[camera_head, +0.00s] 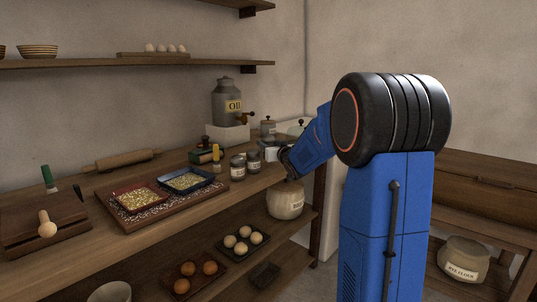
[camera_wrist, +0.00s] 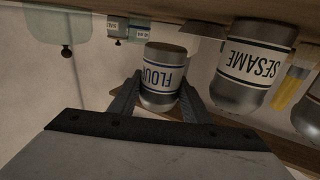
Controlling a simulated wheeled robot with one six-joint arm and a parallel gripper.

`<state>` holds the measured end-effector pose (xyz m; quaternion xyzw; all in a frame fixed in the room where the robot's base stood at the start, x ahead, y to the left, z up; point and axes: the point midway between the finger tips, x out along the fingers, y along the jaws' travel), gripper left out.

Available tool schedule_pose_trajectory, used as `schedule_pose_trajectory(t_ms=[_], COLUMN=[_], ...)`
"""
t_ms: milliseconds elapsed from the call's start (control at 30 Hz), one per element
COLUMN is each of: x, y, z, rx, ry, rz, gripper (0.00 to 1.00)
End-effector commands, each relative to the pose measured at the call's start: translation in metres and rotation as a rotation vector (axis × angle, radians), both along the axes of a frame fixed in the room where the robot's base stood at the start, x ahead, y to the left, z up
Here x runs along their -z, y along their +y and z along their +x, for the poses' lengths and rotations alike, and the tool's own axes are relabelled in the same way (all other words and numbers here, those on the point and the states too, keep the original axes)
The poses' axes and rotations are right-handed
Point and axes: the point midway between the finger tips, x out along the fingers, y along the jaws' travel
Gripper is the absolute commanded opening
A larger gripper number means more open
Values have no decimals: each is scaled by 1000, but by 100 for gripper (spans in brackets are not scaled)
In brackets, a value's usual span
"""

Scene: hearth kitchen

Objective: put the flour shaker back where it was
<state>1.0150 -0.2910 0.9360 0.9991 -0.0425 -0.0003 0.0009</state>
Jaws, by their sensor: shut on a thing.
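The flour shaker (camera_wrist: 163,76) is a small metal jar with a white FLOUR label, upside down in the wrist view. My gripper (camera_wrist: 160,92) is shut on it, with one dark finger on each side. In the head view my gripper (camera_head: 285,160) is over the right end of the wooden counter, beside a pale, partly hidden object that may be the shaker. I cannot tell whether the shaker's base touches the counter. A larger SESAME jar (camera_wrist: 255,62) stands close beside it in the wrist view, apart from it.
Two labelled jars (camera_head: 245,164) stand left of my gripper. A board with two trays (camera_head: 162,190) is further left. A large jar (camera_head: 285,200) sits on the shelf below.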

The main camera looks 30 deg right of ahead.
Motion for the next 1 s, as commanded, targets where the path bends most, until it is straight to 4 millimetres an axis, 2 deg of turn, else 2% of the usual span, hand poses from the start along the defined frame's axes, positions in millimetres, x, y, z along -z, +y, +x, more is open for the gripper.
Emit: schedule_pose_trajectory(t_ms=[300,700,733,767,1000], x=[35,39,39,39,39], y=[0,0,0,0,0], z=[0,0,0,0,0], rx=[0,0,0,0,0], ry=[2,0,0,0,0], rz=[0,0,0,0,0], gripper=[18,18,48,51,51])
